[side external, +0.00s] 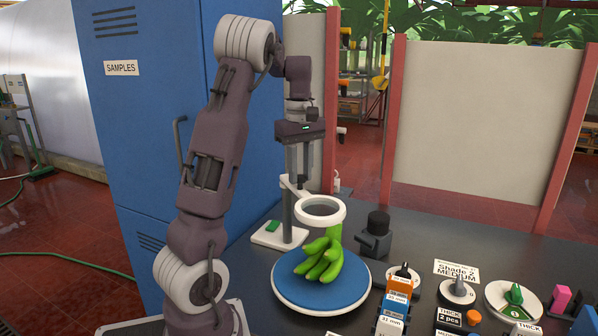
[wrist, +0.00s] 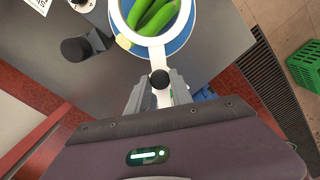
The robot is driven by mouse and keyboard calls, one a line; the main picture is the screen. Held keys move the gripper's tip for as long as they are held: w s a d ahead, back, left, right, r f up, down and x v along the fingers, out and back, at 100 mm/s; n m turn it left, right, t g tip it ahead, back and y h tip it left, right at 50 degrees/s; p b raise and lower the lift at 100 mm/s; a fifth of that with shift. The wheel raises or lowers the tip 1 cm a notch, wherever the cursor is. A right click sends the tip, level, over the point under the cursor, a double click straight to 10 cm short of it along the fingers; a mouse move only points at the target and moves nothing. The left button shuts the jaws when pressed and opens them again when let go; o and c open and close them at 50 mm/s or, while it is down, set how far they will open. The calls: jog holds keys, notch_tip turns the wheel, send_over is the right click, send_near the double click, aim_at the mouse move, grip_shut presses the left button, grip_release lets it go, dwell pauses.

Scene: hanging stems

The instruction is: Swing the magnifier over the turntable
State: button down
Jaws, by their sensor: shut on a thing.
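The magnifier is a white ring (side external: 322,207) on a white arm, carried by a grey post on a white base (side external: 280,236). The blue turntable (side external: 292,291) stands in front of it with a bunch of green bananas (side external: 321,263) on top. In the wrist view the ring (wrist: 116,14) frames part of the bananas (wrist: 155,17) and the turntable (wrist: 181,42). My gripper (side external: 298,180) points down at the magnifier's arm. In the wrist view my gripper (wrist: 160,92) is shut on the arm's dark knob (wrist: 160,77). The fingertips are partly hidden in the side view.
A dark block with a black knob (side external: 377,222) stands right of the turntable. Labelled blocks (side external: 398,288), round discs (side external: 513,298) and a "Shade 2 MEDIUM" card (side external: 456,270) fill the right front. A blue cabinet (side external: 150,110) rises behind my arm.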

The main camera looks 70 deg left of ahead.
jog(key=c, duration=1.1)
grip_release()
jog(key=shift+c, duration=0.2)
notch_tip(320, 180, up, 7)
jog(key=shift+r, duration=0.1)
jog(key=s+d+m+t, duration=0.2)
jog(key=d+m, duration=0.4)
jog(key=d, duration=0.5)
jog(key=s+d+m+t, duration=0.2)
jog(key=d+m, duration=0.4)
jog(key=d, duration=0.6)
jog(key=s+d+f+m+t, duration=0.1)
jog(key=s+d+f+m, duration=0.4)
jog(key=s+d+m, duration=0.3)
jog(key=shift+d+f+t, duration=0.25)
jog(key=shift+d+t, duration=0.05)
